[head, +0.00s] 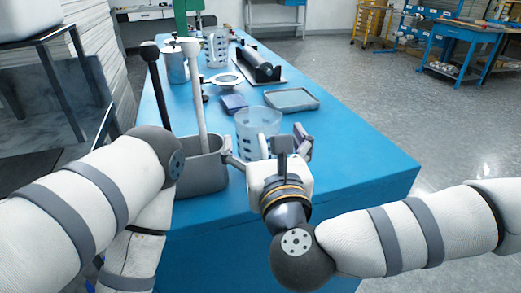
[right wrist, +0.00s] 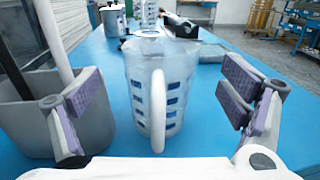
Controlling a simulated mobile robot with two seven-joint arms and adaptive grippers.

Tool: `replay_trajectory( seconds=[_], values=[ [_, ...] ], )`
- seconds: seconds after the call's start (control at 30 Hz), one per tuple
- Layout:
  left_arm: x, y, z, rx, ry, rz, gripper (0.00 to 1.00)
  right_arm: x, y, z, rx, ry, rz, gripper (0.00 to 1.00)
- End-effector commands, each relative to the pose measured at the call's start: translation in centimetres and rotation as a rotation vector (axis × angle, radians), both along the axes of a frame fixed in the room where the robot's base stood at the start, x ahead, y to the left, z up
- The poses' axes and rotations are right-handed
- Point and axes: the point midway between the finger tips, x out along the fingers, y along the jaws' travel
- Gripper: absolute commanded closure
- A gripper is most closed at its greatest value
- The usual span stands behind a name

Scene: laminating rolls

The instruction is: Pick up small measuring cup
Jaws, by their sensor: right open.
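The small measuring cup (head: 256,124) is clear plastic with dark marks and stands upright on the blue table. In the right wrist view the cup (right wrist: 140,85) is centred between the fingers, its pale handle facing the camera. My right gripper (head: 267,147) is open with one finger to each side of the cup; in the right wrist view the gripper (right wrist: 163,102) shows gaps between both finger pads and the cup. My left arm is folded at the left, and its gripper is not in view.
A grey bin (head: 205,172) holding upright rods stands close to the left of the cup. The table's right front is clear.

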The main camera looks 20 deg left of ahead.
Motion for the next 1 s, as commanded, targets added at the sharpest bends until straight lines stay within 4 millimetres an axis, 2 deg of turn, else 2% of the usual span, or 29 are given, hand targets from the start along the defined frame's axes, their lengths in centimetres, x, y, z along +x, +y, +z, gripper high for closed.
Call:
replay_trajectory(
  seconds=[0.3,0.53,0.57,0.83,1.0],
  values=[
    [-2.1,0.0,-2.1,0.001,0.073,-0.001,0.60,4.6,2.4,-0.2,0.000,0.001,0.001,0.09],
    [-2.0,0.0,-2.0,0.001,0.069,-0.002,0.60,5.0,2.6,0.5,0.000,-0.007,0.002,0.09],
    [-2.0,0.0,-2.0,0.001,0.069,-0.002,0.60,5.0,2.6,0.5,0.000,-0.008,0.002,0.11],
    [-2.0,0.0,-2.0,0.001,0.069,-0.002,0.60,4.9,2.5,0.4,0.000,-0.007,0.002,0.72],
    [-2.0,0.0,-2.0,0.001,0.069,-0.002,0.60,4.9,2.5,0.4,0.000,-0.007,0.002,0.74]
  ],
)
